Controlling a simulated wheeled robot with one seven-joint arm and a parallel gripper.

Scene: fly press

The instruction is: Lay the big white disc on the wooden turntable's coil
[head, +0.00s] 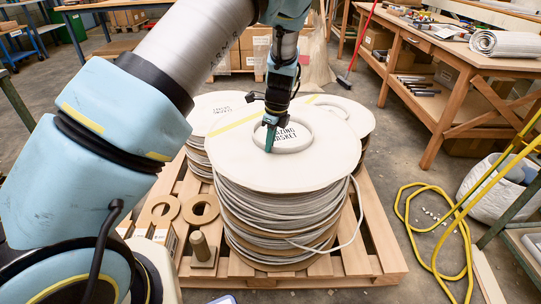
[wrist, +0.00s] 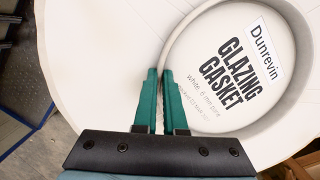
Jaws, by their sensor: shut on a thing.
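The big white disc (head: 325,165) is broad and flat, with a yellow stripe and a raised ring (head: 311,129) around the printed words "GLAZING GASKET". It also fills most of the wrist view (wrist: 90,60). My gripper (head: 269,148) is shut on the near left part of the raised ring; in the wrist view its green fingers (wrist: 159,72) pinch the ring's wall. The disc is roughly level over the front grey coil (head: 262,212), which has brown bands near its middle and bottom. I cannot tell whether the disc touches the coil. A turntable is not clearly visible; the disc hides the coil's top.
The coil stands on a wooden pallet (head: 365,262). Other white-topped coils (head: 197,160) stand behind it. Two brown rings (head: 200,208) and a block with a post (head: 203,252) lie on the left. A yellow hose (head: 403,205) lies on the floor at right, near a workbench (head: 448,55).

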